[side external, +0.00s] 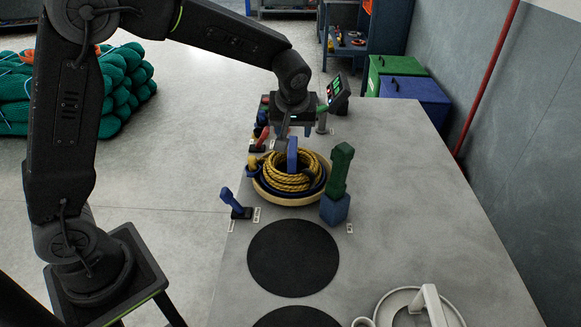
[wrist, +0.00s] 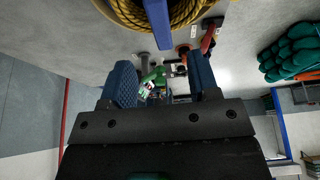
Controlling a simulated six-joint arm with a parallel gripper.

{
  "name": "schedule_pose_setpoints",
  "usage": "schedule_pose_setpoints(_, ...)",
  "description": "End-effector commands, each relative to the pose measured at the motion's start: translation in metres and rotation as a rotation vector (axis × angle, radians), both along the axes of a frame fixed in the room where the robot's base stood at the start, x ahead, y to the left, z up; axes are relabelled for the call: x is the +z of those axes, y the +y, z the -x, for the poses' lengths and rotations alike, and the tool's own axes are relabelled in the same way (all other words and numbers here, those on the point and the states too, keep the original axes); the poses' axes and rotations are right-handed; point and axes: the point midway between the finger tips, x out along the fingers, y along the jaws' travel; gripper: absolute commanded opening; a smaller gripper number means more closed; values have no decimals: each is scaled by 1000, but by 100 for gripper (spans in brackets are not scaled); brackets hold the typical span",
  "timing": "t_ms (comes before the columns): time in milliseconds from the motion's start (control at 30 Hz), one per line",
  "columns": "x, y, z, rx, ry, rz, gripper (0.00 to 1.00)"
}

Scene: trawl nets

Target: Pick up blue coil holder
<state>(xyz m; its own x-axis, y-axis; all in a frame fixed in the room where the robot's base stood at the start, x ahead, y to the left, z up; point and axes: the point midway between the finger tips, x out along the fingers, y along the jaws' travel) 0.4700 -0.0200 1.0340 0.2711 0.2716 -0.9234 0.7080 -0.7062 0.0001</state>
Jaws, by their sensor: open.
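The blue coil holder (side external: 292,157) shows as an upright blue bar at the coil of yellow rope (side external: 262,179), which sits in a round pale-rimmed tray (side external: 290,202) on the grey table. In the wrist view the blue bar (wrist: 157,22) is at the top edge, in front of the yellow rope (wrist: 195,8). My gripper (side external: 288,140) is over the coil, close to the top of the bar. In the wrist view my gripper (wrist: 160,68) is open and empty between its blue pads. The bar appears just past the fingertips, between them sideways; contact cannot be told.
A green handle on a blue block (side external: 336,185) stands close right of the coil. A small blue lever (side external: 236,204) is at the left edge, and a red-handled one (side external: 262,138) is behind the coil. A black disc (side external: 292,258) lies in front.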

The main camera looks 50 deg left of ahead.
Motion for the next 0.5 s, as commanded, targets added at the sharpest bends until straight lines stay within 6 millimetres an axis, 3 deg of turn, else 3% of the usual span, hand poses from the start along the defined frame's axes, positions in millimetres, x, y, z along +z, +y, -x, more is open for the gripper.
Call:
schedule_pose_setpoints(200,-38,11,-10,0,4,0,55)
schedule_pose_setpoints(500,-60,18,-16,1,3,1,55)
